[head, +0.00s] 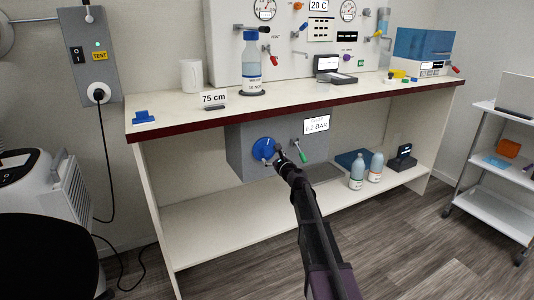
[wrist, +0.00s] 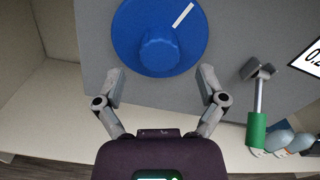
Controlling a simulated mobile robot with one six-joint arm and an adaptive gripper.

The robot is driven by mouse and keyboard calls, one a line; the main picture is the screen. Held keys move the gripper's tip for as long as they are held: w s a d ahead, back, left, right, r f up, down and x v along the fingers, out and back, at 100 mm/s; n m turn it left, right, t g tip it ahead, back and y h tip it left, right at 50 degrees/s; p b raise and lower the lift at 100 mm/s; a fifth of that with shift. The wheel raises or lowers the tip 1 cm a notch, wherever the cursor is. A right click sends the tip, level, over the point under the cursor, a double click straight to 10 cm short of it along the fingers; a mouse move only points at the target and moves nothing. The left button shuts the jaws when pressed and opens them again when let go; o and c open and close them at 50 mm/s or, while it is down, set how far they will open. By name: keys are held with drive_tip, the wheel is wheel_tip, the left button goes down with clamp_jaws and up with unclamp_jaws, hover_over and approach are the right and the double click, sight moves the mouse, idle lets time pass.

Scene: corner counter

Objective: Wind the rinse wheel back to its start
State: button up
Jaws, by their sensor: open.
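The rinse wheel is likely the round blue knob (wrist: 135,22) on the front of a grey box (head: 238,158) under the counter. It has a white line pointing to the upper right in the wrist view and a raised blue grip at its lower middle. The blue knob also shows in the head view (head: 263,148). My gripper (wrist: 162,80) is open, its fingers apart just below the knob in the wrist view, with nothing between the tips except part of the knob's lower edge behind. In the head view my gripper (head: 277,158) is at the knob's lower right; contact cannot be told.
A green-handled lever (wrist: 258,115) sits right of the knob, below a white label (head: 316,124). The counter edge (head: 290,106) overhangs the box. Two bottles (head: 357,172) stand on the lower shelf at right. The lower shelf's left part is clear.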

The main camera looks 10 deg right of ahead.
sight(269, 153)
drive_tip(key=shift+x, duration=2.15)
drive_tip(key=shift+w+r, duration=0.1)
drive_tip(key=c, duration=1.1)
